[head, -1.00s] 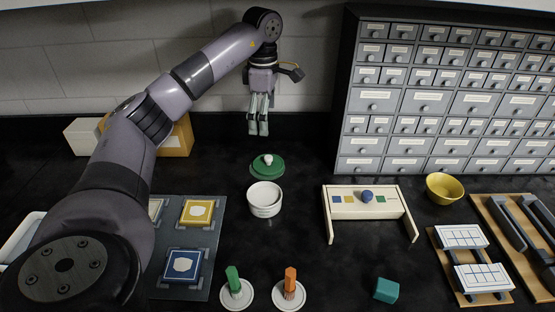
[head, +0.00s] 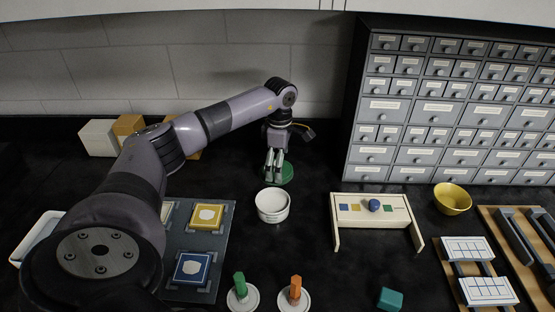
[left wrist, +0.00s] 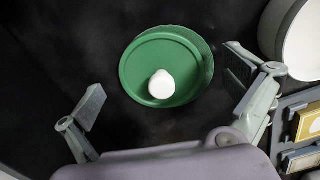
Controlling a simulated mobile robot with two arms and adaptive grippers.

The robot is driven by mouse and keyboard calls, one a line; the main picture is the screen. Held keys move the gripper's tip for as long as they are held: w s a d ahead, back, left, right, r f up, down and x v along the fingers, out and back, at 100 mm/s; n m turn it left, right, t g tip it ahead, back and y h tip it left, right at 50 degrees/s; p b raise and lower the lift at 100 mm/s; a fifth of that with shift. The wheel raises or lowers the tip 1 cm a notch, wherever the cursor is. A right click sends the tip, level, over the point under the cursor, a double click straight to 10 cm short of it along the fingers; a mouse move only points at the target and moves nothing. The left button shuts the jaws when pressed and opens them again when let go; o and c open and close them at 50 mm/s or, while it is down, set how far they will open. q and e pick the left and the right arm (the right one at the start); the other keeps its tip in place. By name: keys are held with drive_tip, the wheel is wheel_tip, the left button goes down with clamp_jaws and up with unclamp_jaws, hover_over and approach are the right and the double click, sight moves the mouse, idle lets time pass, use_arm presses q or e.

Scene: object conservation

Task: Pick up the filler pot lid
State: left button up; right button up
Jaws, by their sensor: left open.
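The filler pot lid is a round green disc (head: 287,174) with a white knob, lying on the dark counter behind the white pot (head: 272,205). In the left wrist view the whole lid (left wrist: 155,52) shows, with its white knob (left wrist: 161,85) toward the gripper side. My left gripper (head: 273,179) points down over the lid and hides part of it in the head view. In the left wrist view its two fingers (left wrist: 164,90) are spread wide, with the knob between them in the picture. Nothing is held. I cannot tell whether the fingertips touch the lid. My right gripper is not in view.
The open white pot stands just in front of the lid. A cream wooden stand (head: 378,222) and a yellow bowl (head: 452,198) are to the right. A drawer cabinet (head: 440,110) fills the back right. A grey board (head: 222,250) with framed tiles lies left.

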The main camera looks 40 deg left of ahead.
use_arm(q)
drive_tip(key=shift+c, duration=0.4)
drive_tip(key=shift+s+d, duration=0.1)
drive_tip(key=shift+s, duration=0.15)
drive_tip(key=c, duration=1.6)
drive_tip(key=shift+c, duration=1.1)
